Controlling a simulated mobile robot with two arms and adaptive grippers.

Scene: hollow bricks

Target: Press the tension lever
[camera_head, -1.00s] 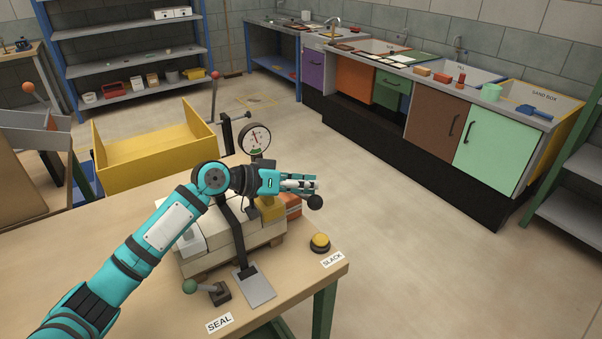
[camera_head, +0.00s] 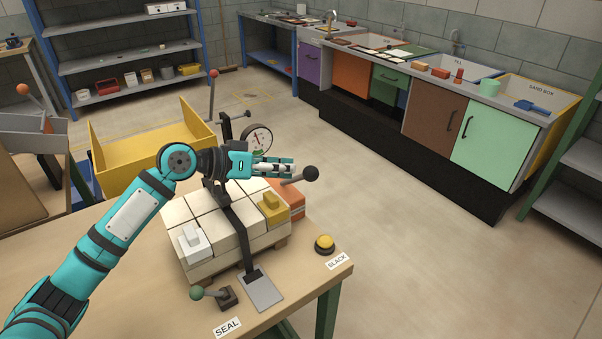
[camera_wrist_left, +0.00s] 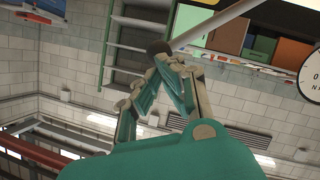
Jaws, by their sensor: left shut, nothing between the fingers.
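The tension lever shows as a grey rod ending in a black ball knob (camera_head: 311,173), sticking out to the right over the strapped bricks. Its rod slants up toward the knob, and its inner end is partly hidden by my arm. My left gripper (camera_head: 292,168) is shut and empty, level with the knob and just left of it. In the left wrist view the closed fingertips (camera_wrist_left: 168,58) appear close to the dark knob (camera_wrist_left: 158,46) and pale rod (camera_wrist_left: 212,22); I cannot tell whether they touch. My right gripper is out of view.
A black strap (camera_head: 241,234) runs over the stacked pale bricks (camera_head: 207,224). A round gauge (camera_head: 257,139) stands behind. The green-knobbed SEAL lever (camera_head: 197,293) and yellow SLACK button (camera_head: 325,243) are at the table's front. A yellow bin (camera_head: 150,153) is beyond.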

